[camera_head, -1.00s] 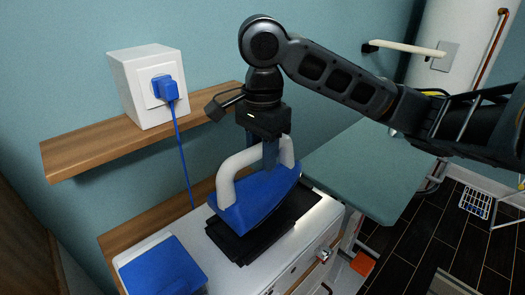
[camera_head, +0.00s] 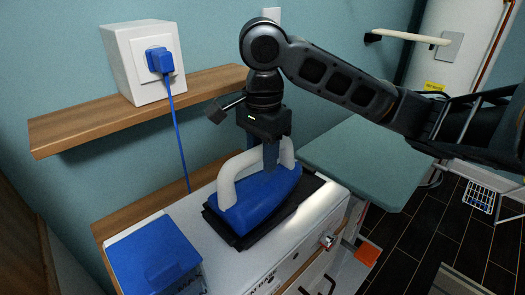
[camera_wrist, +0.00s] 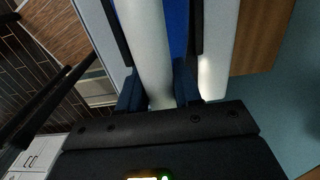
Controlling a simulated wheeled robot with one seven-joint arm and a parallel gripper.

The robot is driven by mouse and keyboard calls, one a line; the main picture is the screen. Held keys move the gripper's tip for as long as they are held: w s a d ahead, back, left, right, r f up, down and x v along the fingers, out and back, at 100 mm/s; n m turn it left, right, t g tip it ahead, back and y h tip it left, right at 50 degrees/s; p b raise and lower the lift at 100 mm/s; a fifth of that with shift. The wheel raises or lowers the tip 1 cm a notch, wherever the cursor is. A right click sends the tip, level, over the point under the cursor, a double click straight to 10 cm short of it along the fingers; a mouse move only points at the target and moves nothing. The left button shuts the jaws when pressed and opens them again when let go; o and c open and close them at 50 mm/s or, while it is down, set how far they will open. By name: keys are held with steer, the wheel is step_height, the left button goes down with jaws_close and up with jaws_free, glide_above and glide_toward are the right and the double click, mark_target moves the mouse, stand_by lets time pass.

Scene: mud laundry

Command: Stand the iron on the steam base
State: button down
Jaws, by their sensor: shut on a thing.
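The iron has a blue body (camera_head: 255,192) and a thick white arched handle (camera_head: 228,180). It lies level over the black steam base (camera_head: 240,240), whose rim shows around it; it looks to be resting on it, though the contact line is hard to see. My gripper (camera_head: 271,158) is above the iron, shut on the right part of its handle. In the wrist view, the fingers of my gripper (camera_wrist: 158,90) are on both sides of the white handle (camera_wrist: 150,45), with a strip of blue body (camera_wrist: 179,30) beside it.
The base is on a white cabinet (camera_head: 210,265) beside a blue-lidded box (camera_head: 155,258). A wooden shelf (camera_head: 95,125) holds a white socket box with a blue plug (camera_head: 158,61) and hanging cord. A green-topped board (camera_head: 365,160) is at right.

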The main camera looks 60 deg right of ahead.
steer(key=c, duration=0.7)
jaws_free()
step_height(320, 180, up, 8)
steer(key=shift+f+p, duration=0.1)
steer(key=shift+p, duration=0.45)
step_height(320, 180, up, 7)
steer(key=p, duration=0.5)
